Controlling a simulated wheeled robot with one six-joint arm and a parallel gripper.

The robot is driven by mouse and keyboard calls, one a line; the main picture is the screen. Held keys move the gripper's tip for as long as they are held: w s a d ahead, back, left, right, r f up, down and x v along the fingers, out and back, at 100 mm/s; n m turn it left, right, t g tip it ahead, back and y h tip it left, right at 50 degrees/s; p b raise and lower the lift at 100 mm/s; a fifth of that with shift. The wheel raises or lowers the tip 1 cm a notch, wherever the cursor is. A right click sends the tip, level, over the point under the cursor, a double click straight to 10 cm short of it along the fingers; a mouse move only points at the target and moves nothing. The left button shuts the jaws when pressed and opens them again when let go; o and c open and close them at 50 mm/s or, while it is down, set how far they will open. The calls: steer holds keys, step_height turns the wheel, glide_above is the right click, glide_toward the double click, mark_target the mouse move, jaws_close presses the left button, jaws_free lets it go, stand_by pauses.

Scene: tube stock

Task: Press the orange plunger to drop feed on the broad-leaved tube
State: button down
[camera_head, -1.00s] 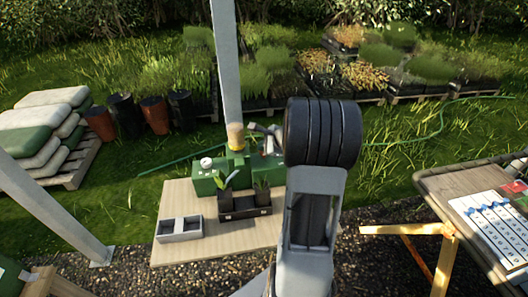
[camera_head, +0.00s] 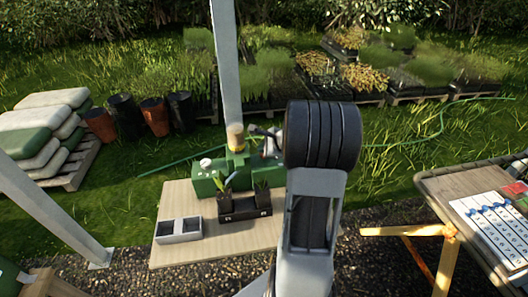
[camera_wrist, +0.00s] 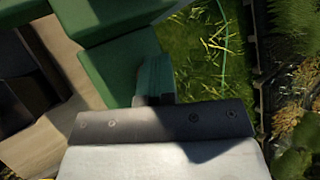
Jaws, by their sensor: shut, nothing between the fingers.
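A green dispenser (camera_head: 208,184) stands at the back of the wooden table, with a tan cylinder on a yellow collar (camera_head: 235,137) above it. I cannot make out the orange plunger clearly in either view. A black holder (camera_head: 238,214) in front carries two dark tubes with plants. The left plant (camera_head: 226,181) looks broader-leaved; the right plant (camera_head: 262,184) looks darker and narrower. My gripper (camera_head: 268,132) is just right of the tan cylinder, mostly hidden behind my arm. In the wrist view my gripper (camera_wrist: 154,97) is shut and empty over green dispenser surfaces (camera_wrist: 110,68); contact cannot be judged.
A grey two-part tray (camera_head: 179,238) sits at the table's front left. A metal post (camera_head: 226,75) rises behind the dispenser. Another table (camera_head: 440,190) with a chart stands right, beside a yellow trestle (camera_head: 446,260). Bare wooden tabletop (camera_head: 178,198) shows at left.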

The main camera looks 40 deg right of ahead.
steer(key=shift+r+p, duration=0.85)
steer(key=shift+r, duration=0.25)
step_height(320, 180, up, 5)
steer(key=p, duration=0.4)
stand_by(0.7)
